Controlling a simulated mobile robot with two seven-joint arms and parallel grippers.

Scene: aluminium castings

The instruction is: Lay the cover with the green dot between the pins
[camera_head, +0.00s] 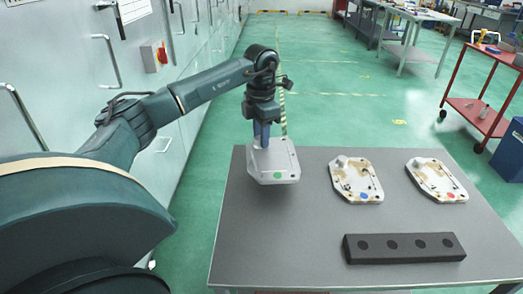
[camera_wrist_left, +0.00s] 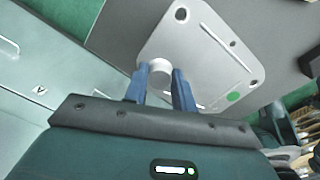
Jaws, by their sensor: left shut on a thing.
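The light grey cover (camera_head: 282,160) with a green dot (camera_head: 278,176) hangs from my left gripper (camera_head: 262,138) at the back left of the grey table. In the left wrist view, the fingers of the left gripper (camera_wrist_left: 160,82) are shut on a round knob at one corner of the cover (camera_wrist_left: 192,58). The green dot (camera_wrist_left: 233,96) is near another corner. The cover looks roughly level; its exact height above the table is hard to tell. I cannot make out the pins clearly. My right gripper is not in view.
Two whitish and tan castings lie on the table (camera_head: 255,240), one with a blue dot (camera_head: 347,188) and one with a red dot (camera_head: 431,186). A dark block with several round holes (camera_head: 403,257) lies at the front right. The front left of the table is clear.

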